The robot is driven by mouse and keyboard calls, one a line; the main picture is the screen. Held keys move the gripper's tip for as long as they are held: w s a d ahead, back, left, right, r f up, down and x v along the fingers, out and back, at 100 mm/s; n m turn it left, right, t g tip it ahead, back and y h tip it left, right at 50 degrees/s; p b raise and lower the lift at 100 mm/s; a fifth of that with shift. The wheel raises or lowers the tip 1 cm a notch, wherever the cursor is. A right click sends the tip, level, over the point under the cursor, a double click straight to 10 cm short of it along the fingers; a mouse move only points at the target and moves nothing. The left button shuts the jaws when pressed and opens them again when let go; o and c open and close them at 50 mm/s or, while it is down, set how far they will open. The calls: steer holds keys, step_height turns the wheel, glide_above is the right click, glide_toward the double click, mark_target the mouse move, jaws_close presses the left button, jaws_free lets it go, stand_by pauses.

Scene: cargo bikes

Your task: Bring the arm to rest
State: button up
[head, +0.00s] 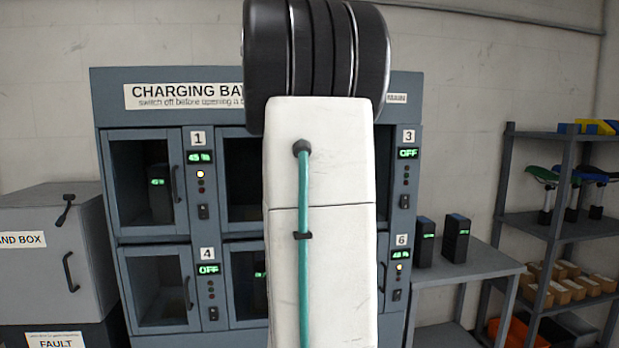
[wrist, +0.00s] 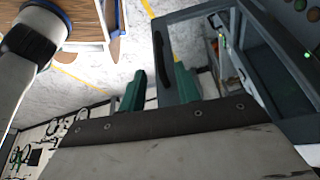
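My arm (head: 320,200) rises upright through the middle of the head view, white with a green cable and a black joint on top. It hides the middle of the charging bay. My gripper (wrist: 160,90) shows only in the wrist view. Its two green fingers stand apart with nothing clearly held between them. A dark grey door-like frame (wrist: 163,50) shows beyond and between the fingers; I cannot tell whether they touch it.
The charging bay cabinet (head: 108,90) stands ahead, with numbered compartments. A grey sand box (head: 50,270) is at left. Two batteries (head: 456,240) stand on a side table (head: 480,263); a shelf rack (head: 530,225) is at right. The wrist view shows open pale floor (wrist: 100,70).

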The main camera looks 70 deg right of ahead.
steer(key=shift+w+r, duration=0.1)
steer(key=shift+r, duration=0.15)
stand_by(0.4)
steer(key=w+a+f+n+t, duration=0.2)
steer(key=a+f+n, duration=0.4)
steer(key=a+n, duration=0.4)
steer(key=w+a+f+n+t, duration=0.1)
steer(key=w+a+f+n, duration=0.2)
steer(key=a+f+n, duration=0.55)
steer(key=s+a+f+n+t, duration=0.1)
steer(key=s+a+f+n, duration=0.2)
steer(key=a+n, duration=0.4)
steer(key=s+a+f+n+t+y, duration=0.1)
steer(key=s+a+f+n, duration=0.3)
steer(key=a, duration=1.2)
steer(key=n, duration=0.2)
steer(key=shift+s+a+n+t, duration=0.25)
steer(key=shift+s+n+t, duration=0.05)
steer(key=shift+n+t, duration=0.1)
